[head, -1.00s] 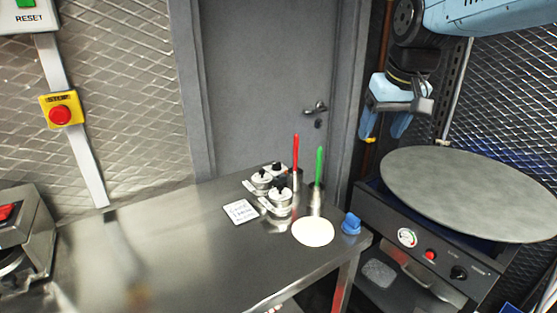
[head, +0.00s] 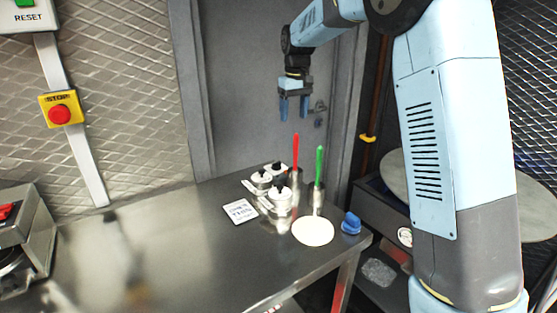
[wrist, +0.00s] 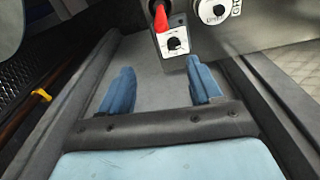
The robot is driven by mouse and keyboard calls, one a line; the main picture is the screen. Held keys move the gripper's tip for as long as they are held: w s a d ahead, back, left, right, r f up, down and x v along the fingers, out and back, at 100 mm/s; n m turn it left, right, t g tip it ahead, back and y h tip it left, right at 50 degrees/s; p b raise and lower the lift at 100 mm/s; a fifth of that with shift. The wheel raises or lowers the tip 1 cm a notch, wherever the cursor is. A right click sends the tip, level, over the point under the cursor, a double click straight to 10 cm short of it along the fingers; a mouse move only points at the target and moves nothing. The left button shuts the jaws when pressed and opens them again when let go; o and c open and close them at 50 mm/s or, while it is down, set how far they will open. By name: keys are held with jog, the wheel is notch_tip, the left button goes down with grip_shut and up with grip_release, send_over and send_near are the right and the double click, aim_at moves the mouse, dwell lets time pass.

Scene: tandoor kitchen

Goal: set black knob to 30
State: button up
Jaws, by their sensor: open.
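My gripper (head: 293,110) hangs open and empty in front of the grey door, above the far end of the steel table. In the wrist view its two blue fingers (wrist: 160,72) are apart with nothing between them. A small black knob (wrist: 176,44) on a white square face shows in the wrist view, just beyond the fingertips and below a red handle. Its setting is too small to read. The black knob on the griddle's front, seen earlier in the head view, is now hidden behind my arm.
White black-topped pots (head: 279,201), a red stick (head: 295,150), a green stick (head: 319,166), a white disc (head: 313,231) and a blue object (head: 351,223) crowd the table's far right corner. The steel table (head: 180,250) is clear towards the front. A griddle (head: 396,178) stands at right.

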jog(key=n, duration=0.1)
send_over(276, 165)
notch_tip(276, 165, down, 5)
jog(key=w+f, duration=0.1)
jog(key=shift+g, duration=0.4)
notch_tip(276, 165, down, 13)
jog(key=shift+d+f, duration=0.1)
jog(key=shift+f, duration=0.1)
jog(key=shift+c, duration=0.4)
